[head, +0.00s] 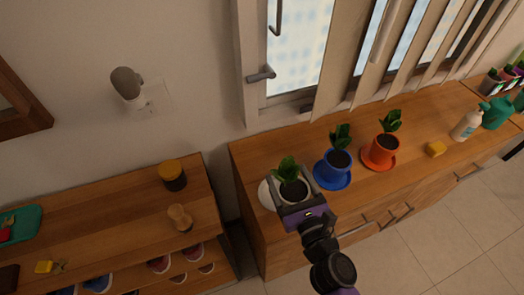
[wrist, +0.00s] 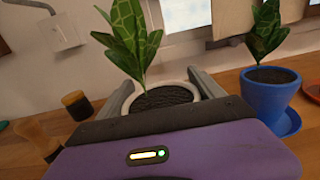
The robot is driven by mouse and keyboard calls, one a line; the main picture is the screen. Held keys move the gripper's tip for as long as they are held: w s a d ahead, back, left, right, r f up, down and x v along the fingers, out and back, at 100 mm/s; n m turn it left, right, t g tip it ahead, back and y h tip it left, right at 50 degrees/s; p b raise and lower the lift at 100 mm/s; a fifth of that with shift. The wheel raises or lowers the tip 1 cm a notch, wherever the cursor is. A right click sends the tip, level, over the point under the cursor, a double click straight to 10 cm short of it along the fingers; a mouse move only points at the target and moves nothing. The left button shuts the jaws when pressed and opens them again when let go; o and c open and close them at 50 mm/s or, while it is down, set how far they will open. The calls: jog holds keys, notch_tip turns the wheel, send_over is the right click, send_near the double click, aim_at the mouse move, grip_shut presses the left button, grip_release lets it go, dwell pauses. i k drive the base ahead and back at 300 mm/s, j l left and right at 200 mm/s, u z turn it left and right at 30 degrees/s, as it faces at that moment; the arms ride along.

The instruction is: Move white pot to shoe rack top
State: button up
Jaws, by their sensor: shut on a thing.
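The white pot (head: 292,191) holds dark soil and a green leafy plant. In the head view it is at the left end of the wooden cabinet top, over or on a white saucer (head: 266,193). My gripper (head: 292,200) is shut on the pot, and in the wrist view its fingers sit on either side of the white rim (wrist: 163,97). I cannot tell whether the pot's base touches the saucer. The shoe rack top (head: 115,215) is the lower wooden surface at left, with shoes on the shelves below.
On the rack top stand a dark jar with a yellow lid (head: 172,175), a wooden shaker (head: 180,217) and a green tray (head: 20,223). A blue pot (head: 333,170) and an orange pot (head: 380,152) stand right of the white pot. A gap separates rack and cabinet.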

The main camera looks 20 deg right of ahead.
aim_at(113, 237)
jog(key=i+u, duration=0.1)
jog(key=u, duration=0.9)
jog(key=i+l+u, duration=0.2)
jog(key=l, duration=0.25)
